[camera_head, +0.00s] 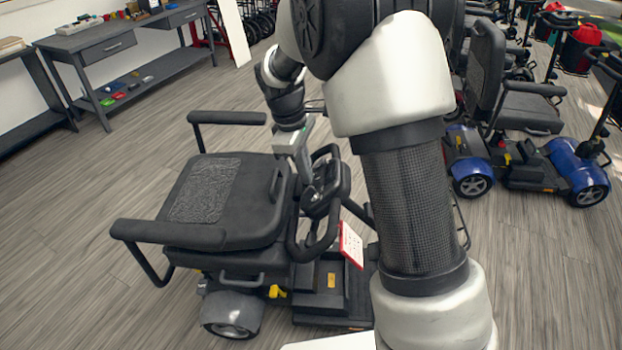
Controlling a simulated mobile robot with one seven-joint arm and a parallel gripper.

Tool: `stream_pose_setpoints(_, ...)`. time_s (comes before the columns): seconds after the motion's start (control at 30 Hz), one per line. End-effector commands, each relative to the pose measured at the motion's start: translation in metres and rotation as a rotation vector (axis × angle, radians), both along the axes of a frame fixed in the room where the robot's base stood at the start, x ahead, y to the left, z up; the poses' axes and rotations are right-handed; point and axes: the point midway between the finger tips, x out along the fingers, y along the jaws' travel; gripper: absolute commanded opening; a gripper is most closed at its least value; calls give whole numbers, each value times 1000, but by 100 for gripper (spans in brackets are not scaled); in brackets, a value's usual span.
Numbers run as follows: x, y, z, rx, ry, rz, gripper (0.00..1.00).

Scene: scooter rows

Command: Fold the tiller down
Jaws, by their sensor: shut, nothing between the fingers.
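A mobility scooter stands on the floor at the picture's centre. Its tiller (320,200), with a dark console and loop handlebar (305,250), stands at the right edge of the scooter's seat (230,205), close to it. My gripper (304,172) is at the upper left side of the tiller head, pointing down. It is shut with nothing held. I cannot tell whether its fingers touch the tiller. My own arm covers the front part of the scooter and the lower tiller is partly hidden.
The scooter's two armrests (227,117) stick out beside the seat. A red-edged white card (351,245) is by the tiller. A blue scooter (520,150) stands at right, others behind it. A grey workbench (120,45) is at upper left. Floor at left is clear.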

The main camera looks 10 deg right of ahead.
Motion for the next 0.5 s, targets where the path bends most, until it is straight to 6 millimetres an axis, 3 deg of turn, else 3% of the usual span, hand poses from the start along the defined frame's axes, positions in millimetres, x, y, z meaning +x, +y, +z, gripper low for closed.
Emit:
stream_pose_setpoints(0.03, 6, 4, -31, -15, 24, 38, 0)
stream_pose_setpoints(0.13, 13, 9, -60, -37, 55, 99, 0)
stream_pose_setpoints(0.5, 16, 5, -105, -51, 78, 138, 0)
